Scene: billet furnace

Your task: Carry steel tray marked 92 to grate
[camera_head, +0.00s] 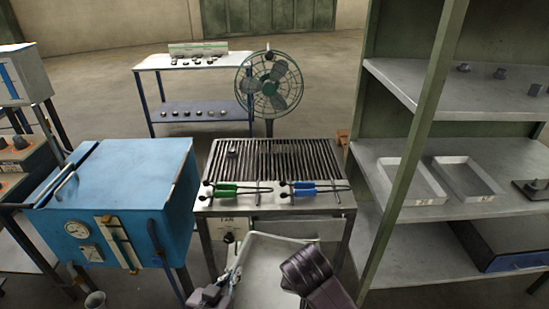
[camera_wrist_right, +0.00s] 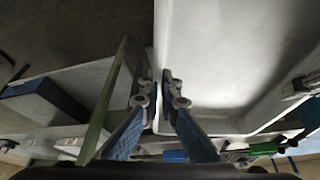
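A pale steel tray (camera_head: 262,272) is held up in front of the grate, low in the head view. My left gripper (camera_head: 222,288) is at its left side, shut on the rim there. My right gripper (camera_wrist_right: 159,92) has its fingers on both sides of the tray's wall, shut on it. The tray also fills the upper right of the right wrist view (camera_wrist_right: 225,50). No number can be read on this tray. The grate (camera_head: 272,160) is a dark slatted top on a metal stand, just beyond the tray.
Green-handled tongs (camera_head: 226,187) and blue-handled tongs (camera_head: 304,187) lie across the grate's front. A small block (camera_head: 232,149) sits at its back left. A blue furnace (camera_head: 125,185) stands left, a fan (camera_head: 270,85) behind. A shelf rack (camera_head: 480,210) with two trays stands right.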

